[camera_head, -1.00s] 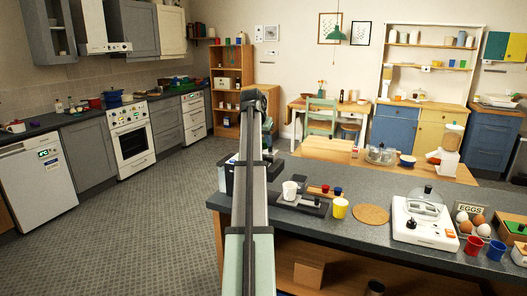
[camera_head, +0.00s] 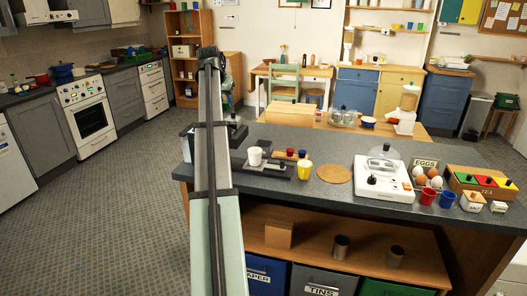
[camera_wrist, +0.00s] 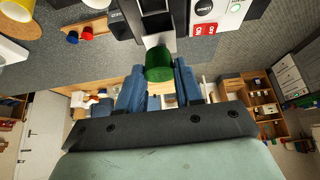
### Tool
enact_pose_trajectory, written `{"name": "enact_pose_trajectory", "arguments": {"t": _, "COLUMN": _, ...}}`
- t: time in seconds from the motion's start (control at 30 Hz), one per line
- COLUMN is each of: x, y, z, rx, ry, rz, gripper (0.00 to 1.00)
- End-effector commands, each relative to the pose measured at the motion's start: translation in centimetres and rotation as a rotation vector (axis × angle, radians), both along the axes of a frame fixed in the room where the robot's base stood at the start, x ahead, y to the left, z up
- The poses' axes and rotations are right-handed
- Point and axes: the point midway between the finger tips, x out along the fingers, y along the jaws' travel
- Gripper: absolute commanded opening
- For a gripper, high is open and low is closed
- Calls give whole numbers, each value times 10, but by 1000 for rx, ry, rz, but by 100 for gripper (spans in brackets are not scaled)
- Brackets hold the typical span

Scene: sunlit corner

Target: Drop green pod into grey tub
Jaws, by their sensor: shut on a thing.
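The green pod (camera_wrist: 160,66) is between the blue fingers of my gripper (camera_wrist: 159,70) in the wrist view. The gripper is shut on it. The pod is close to a dark appliance (camera_wrist: 154,18) with a pale part; I cannot tell whether they touch. In the head view my arm hides the gripper and the pod. A grey tub (camera_head: 326,277) labelled TINS stands under the counter, between a blue tub (camera_head: 266,272) and a darker tub (camera_head: 383,288). Its lower part is cut off by the picture edge.
The dark counter (camera_head: 310,213) carries a white cup (camera_head: 254,156), a yellow cup (camera_head: 305,170), a cork mat (camera_head: 334,174), a white appliance (camera_head: 384,180) and eggs. A wooden shelf (camera_head: 365,262) above the tubs holds a wood block (camera_head: 279,233) and two cylinders. Open floor lies left.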

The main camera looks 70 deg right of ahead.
Motion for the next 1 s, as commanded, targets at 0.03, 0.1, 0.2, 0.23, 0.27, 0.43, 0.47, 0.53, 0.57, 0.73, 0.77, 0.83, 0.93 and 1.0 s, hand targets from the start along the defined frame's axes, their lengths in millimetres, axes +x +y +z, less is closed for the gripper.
{"name": "enact_pose_trajectory", "arguments": {"t": 0.03, "x": 0, "y": 0, "z": 0, "rx": 0, "ry": 0, "rz": 0, "gripper": 8}}
{"name": "enact_pose_trajectory", "arguments": {"t": 0.1, "x": -2, "y": -1, "z": 0, "rx": 0, "ry": 0, "rz": -4, "gripper": 8}}
{"name": "enact_pose_trajectory", "arguments": {"t": 0.2, "x": -13, "y": -5, "z": -2, "rx": 0, "ry": 0, "rz": -16, "gripper": 8}}
{"name": "enact_pose_trajectory", "arguments": {"t": 0.23, "x": -17, "y": -8, "z": -5, "rx": 1, "ry": 1, "rz": -22, "gripper": 8}}
{"name": "enact_pose_trajectory", "arguments": {"t": 0.27, "x": -23, "y": -10, "z": -9, "rx": 2, "ry": 1, "rz": -29, "gripper": 8}}
{"name": "enact_pose_trajectory", "arguments": {"t": 0.43, "x": -61, "y": -35, "z": -45, "rx": 3, "ry": 2, "rz": -82, "gripper": 8}}
{"name": "enact_pose_trajectory", "arguments": {"t": 0.47, "x": -68, "y": -40, "z": -53, "rx": 3, "ry": 1, "rz": -91, "gripper": 8}}
{"name": "enact_pose_trajectory", "arguments": {"t": 0.53, "x": -85, "y": -53, "z": -72, "rx": 3, "ry": 1, "rz": -115, "gripper": 8}}
{"name": "enact_pose_trajectory", "arguments": {"t": 0.57, "x": -91, "y": -59, "z": -81, "rx": 3, "ry": 1, "rz": -123, "gripper": 8}}
{"name": "enact_pose_trajectory", "arguments": {"t": 0.73, "x": -121, "y": -95, "z": -128, "rx": 3, "ry": 0, "rz": -156, "gripper": 8}}
{"name": "enact_pose_trajectory", "arguments": {"t": 0.77, "x": -125, "y": -101, "z": -136, "rx": 4, "ry": 1, "rz": -160, "gripper": 8}}
{"name": "enact_pose_trajectory", "arguments": {"t": 0.83, "x": -129, "y": -116, "z": -151, "rx": 3, "ry": 1, "rz": -151, "gripper": 8}}
{"name": "enact_pose_trajectory", "arguments": {"t": 0.93, "x": -121, "y": -140, "z": -163, "rx": 1, "ry": 0, "rz": -112, "gripper": 8}}
{"name": "enact_pose_trajectory", "arguments": {"t": 1.0, "x": -114, "y": -152, "z": -157, "rx": 0, "ry": -1, "rz": -78, "gripper": 8}}
